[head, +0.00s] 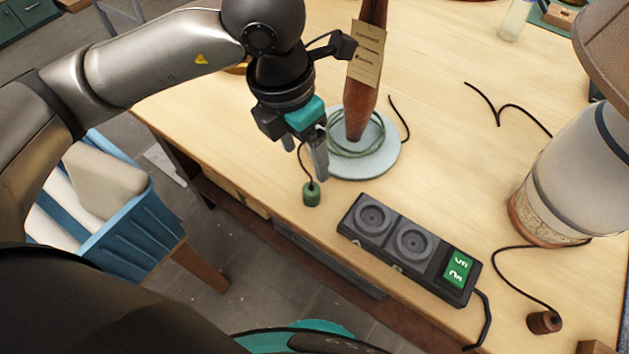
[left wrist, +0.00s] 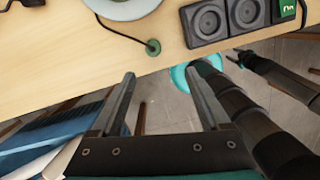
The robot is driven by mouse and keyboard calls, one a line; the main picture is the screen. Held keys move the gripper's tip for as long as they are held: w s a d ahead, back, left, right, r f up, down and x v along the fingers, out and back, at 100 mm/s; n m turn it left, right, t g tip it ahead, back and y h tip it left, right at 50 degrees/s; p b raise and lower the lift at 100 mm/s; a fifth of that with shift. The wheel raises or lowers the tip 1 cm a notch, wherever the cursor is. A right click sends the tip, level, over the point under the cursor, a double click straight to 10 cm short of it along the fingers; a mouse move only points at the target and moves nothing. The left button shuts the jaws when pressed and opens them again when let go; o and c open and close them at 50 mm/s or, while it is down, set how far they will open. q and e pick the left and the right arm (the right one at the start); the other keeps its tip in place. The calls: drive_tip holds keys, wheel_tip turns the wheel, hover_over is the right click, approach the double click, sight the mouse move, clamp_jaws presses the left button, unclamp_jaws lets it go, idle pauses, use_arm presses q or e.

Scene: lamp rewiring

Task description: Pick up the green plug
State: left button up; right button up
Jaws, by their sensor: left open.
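The green plug (head: 311,194) stands on the table near its front edge, at the end of a thin dark cord from the round lamp base. It also shows in the left wrist view (left wrist: 153,47), beyond the fingertips. My left gripper (head: 303,158) is open and empty, above and just behind the plug in the head view, its fingers pointing down. In the left wrist view its two fingers (left wrist: 159,75) are spread wide, with the plug lying between their directions. A dark gripper, seemingly my right one (left wrist: 238,57), shows small at the right there; its jaws are unclear.
A pale lamp base (head: 385,155) with a tagged wooden stem (head: 361,110) stands beside my left gripper. A black socket strip (head: 395,238) lies right of the plug. A white lamp (head: 570,180) and a brown plug (head: 543,322) are at the right. A blue bin (head: 130,235) stands beyond the table's left edge.

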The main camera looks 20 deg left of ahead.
use_arm(q)
drive_tip(key=b, duration=0.1)
approach(311, 188)
wheel_tip(311, 188, down, 5)
drive_tip(key=shift+d+f, duration=0.1)
drive_tip(key=shift+d, duration=0.05)
drive_tip(key=shift+w+d+f+b, duration=0.1)
drive_tip(key=shift+w+f+b, duration=0.05)
drive_tip(key=shift+f, duration=0.85)
drive_tip(key=shift+w+d+f+b, duration=0.15)
drive_tip(key=shift+f+b, duration=0.05)
drive_tip(key=shift+f, duration=0.8)
drive_tip(key=shift+w+d+f+b, duration=0.1)
drive_tip(key=shift+w+f+b, duration=0.05)
drive_tip(key=shift+f, duration=0.85)
drive_tip(key=shift+r, duration=0.1)
clamp_jaws()
